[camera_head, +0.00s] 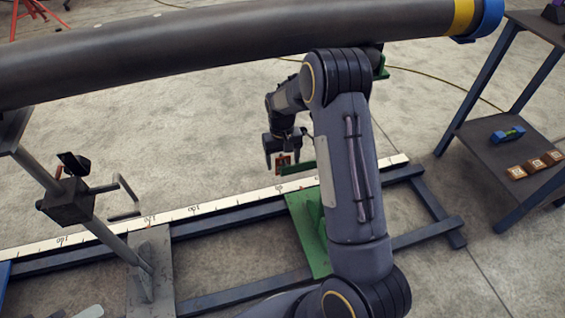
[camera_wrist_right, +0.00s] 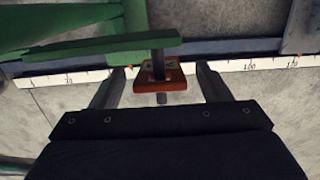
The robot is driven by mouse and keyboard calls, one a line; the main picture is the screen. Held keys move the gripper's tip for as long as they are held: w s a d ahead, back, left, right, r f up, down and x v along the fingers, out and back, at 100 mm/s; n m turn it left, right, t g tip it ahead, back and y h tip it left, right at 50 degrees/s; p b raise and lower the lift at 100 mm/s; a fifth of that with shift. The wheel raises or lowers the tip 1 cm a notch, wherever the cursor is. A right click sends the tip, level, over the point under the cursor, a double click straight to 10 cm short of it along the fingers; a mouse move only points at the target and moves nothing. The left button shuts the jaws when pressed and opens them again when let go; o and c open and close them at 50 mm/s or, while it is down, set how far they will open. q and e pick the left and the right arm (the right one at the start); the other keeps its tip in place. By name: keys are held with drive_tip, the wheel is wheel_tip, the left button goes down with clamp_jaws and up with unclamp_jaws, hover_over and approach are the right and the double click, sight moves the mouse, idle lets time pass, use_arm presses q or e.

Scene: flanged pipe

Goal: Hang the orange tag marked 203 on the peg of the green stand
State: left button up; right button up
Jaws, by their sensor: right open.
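The orange tag (camera_wrist_right: 173,85) sits between the fingers of my right gripper (camera_head: 283,157) with a gap on each side. In the right wrist view the gripper (camera_wrist_right: 161,70) is open. The green stand (camera_head: 304,240) is partly hidden by my right arm. Its green bar (camera_wrist_right: 95,50) lies just beyond the tag in the wrist view. My left gripper is not in view.
A long dark pipe (camera_head: 200,50) crosses the top. A white scale (camera_head: 190,211) runs along a dark floor frame (camera_head: 240,212). A grey stand (camera_head: 150,275) with a black clamp (camera_head: 68,202) is at left. A shelf (camera_head: 485,150) at right holds several brown tags (camera_head: 535,165) and a blue-green level (camera_head: 508,133).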

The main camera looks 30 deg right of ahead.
wheel_tip(320, 180, up, 3)
drive_tip(key=shift+r+p, duration=0.2)
drive_tip(key=shift+p, duration=0.3)
drive_tip(key=s+r, duration=0.1)
drive_tip(key=s+a+r+p, duration=0.1)
drive_tip(key=r, duration=0.1)
drive_tip(key=s+a+r, duration=0.1)
drive_tip(key=shift+s+a+r+p, duration=0.15)
drive_tip(key=shift+s+r+p, duration=0.1)
drive_tip(key=shift+r+p, duration=0.15)
drive_tip(key=s+a+r+p, duration=0.2)
drive_tip(key=s+a+r, duration=0.2)
drive_tip(key=s, duration=0.4)
drive_tip(key=shift+s+a+r, duration=0.2)
drive_tip(key=shift+a, duration=0.35)
drive_tip(key=shift+r, duration=0.1)
